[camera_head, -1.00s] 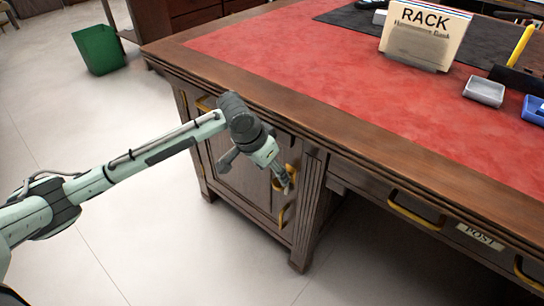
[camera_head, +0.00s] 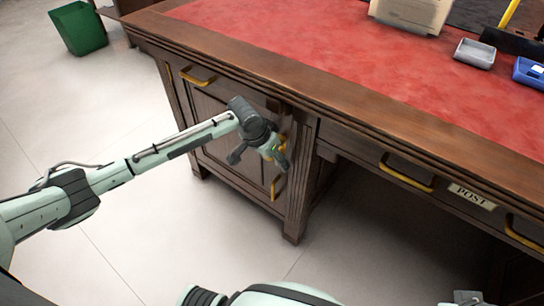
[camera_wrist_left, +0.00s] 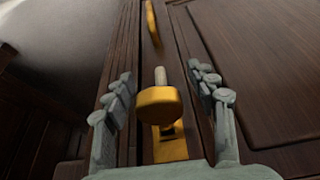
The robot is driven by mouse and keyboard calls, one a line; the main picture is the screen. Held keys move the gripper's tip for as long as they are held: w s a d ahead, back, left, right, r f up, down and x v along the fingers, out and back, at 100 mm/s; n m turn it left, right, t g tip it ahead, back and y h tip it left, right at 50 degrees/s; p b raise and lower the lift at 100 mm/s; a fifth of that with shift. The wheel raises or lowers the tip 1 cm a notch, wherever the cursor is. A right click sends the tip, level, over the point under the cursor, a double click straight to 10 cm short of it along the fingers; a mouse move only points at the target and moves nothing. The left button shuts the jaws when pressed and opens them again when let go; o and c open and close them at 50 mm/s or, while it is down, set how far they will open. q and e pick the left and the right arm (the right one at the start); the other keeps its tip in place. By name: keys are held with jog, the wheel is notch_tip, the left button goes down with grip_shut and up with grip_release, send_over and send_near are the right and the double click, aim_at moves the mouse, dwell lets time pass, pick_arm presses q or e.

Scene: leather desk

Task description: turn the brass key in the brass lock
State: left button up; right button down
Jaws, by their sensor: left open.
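My left gripper (camera_head: 280,158) is at the front of the desk's left cabinet, beside the door edge. In the left wrist view its two fingers (camera_wrist_left: 165,105) stand apart. The brass key's round head (camera_wrist_left: 158,105) is between them, with a visible gap on each side. A grey stem (camera_wrist_left: 160,76) shows above the head. The brass lock plate (camera_wrist_left: 170,148) with a dark keyhole shows just below the head, partly covered by it. I cannot tell whether the key is seated in the lock. In the head view the gripper mostly hides the key and lock.
A brass door handle (camera_head: 277,187) is just below the gripper. Drawer pulls (camera_head: 405,174) and a POST label (camera_head: 472,197) are to the right. The desk edge (camera_head: 330,100) overhangs above. Part of my right arm (camera_head: 275,296) shows at the bottom.

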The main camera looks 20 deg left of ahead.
pick_arm(q)
jog(key=c, duration=1.3)
